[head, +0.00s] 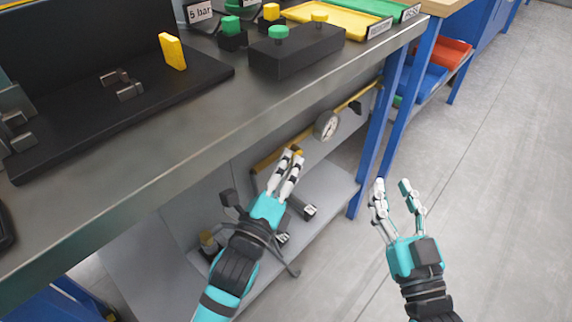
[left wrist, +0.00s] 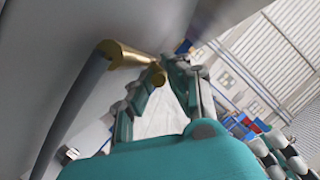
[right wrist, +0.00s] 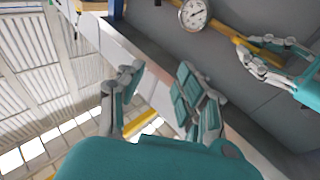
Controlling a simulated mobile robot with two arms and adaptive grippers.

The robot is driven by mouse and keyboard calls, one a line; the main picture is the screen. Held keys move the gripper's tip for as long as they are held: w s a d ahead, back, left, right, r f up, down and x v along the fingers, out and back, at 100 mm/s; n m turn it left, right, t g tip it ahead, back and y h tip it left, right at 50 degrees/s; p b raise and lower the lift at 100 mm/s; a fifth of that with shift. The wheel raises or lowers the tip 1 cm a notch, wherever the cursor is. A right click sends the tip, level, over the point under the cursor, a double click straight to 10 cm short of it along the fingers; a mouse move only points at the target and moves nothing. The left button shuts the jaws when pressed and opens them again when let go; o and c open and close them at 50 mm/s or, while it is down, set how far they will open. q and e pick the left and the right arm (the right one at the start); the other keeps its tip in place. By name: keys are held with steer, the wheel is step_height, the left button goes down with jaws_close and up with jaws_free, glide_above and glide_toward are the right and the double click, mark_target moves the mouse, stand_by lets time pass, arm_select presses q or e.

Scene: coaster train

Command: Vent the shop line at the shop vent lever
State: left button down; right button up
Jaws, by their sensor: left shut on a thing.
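My left gripper (head: 291,158) is under the bench top, at the yellow air pipe (head: 265,162). Its fingers are shut on a small brass-yellow part, which I take to be the shop vent lever (head: 298,153). In the left wrist view the lever's round brass end (left wrist: 156,76) shows at the fingertips, beside the brass pipe end (left wrist: 118,52). The fingers hide most of the lever, so its angle is unclear. A round pressure gauge (head: 326,125) sits on the pipe just to the right; its reading is too small to tell. My right gripper (head: 392,188) is open and empty, clear of the bench.
The bench top (head: 150,140) overhangs my left gripper. A blue bench leg (head: 392,110) stands between the gauge and the open floor (head: 490,150). A dark hose (left wrist: 75,110) hangs from the pipe end. Small labelled fittings (head: 309,211) stand on the lower shelf.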

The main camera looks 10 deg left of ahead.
arm_select(q)
steer(key=shift+f+t+b, duration=0.3)
steer(key=shift+t+b, duration=0.4)
steer(key=shift+b, duration=0.4)
arm_select(e)
steer(key=s+r+t+y, duration=0.2)
steer(key=s+r+t, duration=0.3)
steer(key=r, duration=0.3)
steer(key=shift+r+t+y, duration=0.25)
steer(key=shift+t+y, duration=0.05)
steer(key=shift+t, duration=0.4)
arm_select(q)
steer(key=c, duration=1.3)
jaws_free()
steer(key=shift+c, duration=0.2)
steer(key=s+a, duration=0.4)
steer(key=s, duration=1)
steer(key=shift+f, duration=0.45)
steer(key=shift+s, duration=0.1)
arm_select(e)
steer(key=shift+c, duration=0.2)
